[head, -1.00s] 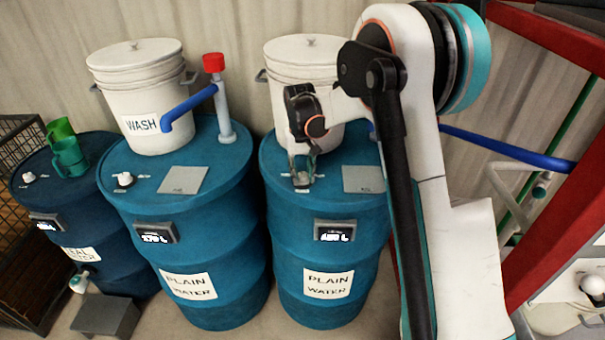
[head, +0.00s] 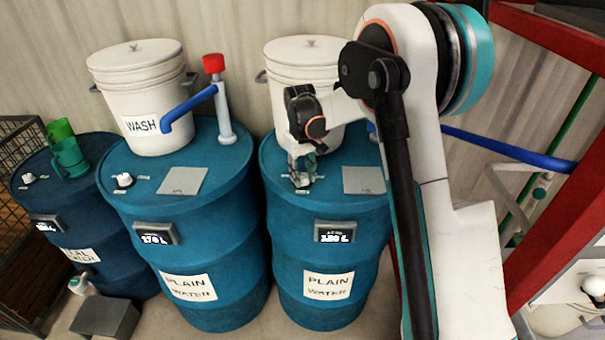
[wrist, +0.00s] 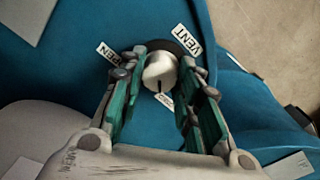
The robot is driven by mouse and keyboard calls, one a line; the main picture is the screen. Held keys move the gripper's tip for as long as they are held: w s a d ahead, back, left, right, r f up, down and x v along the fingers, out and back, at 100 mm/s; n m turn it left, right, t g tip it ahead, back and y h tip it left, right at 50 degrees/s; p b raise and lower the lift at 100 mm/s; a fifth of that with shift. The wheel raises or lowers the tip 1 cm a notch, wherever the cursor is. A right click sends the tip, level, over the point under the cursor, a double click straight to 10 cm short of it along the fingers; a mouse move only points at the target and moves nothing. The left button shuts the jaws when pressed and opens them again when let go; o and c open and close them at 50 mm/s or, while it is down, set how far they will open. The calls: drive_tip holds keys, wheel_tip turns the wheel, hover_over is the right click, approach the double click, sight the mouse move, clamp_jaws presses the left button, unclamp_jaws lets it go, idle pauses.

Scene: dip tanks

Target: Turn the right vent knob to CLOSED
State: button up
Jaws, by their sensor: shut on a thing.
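The right vent knob (wrist: 160,72) is a pale round knob with a dark pointer mark, on top of the right blue drum (head: 330,205). In the wrist view it sits between my gripper's (wrist: 160,80) two green-padded fingers, which are shut on it. The knob's mark points down in the picture, toward a small label (wrist: 165,100) that is partly hidden. An "OPEN" label (wrist: 106,52), partly covered, lies to the left of the knob, and a "VENT" label (wrist: 187,41) lies above right. In the head view my gripper (head: 302,178) reaches down to the drum top and mostly hides the knob.
A white bucket (head: 300,60) stands on the drum behind my gripper. A grey plate (head: 363,180) lies right of the knob. The middle drum (head: 190,230) has its own knob (head: 124,180) and a red-topped pipe (head: 214,64). A red frame (head: 560,200) stands at right.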

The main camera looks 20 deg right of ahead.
drive_tip(key=o, duration=1.1)
drive_tip(key=shift+c, duration=0.2)
drive_tip(key=shift+r, duration=0.15)
wheel_tip(320, 180, up, 12)
drive_tip(key=shift+a, duration=0.2)
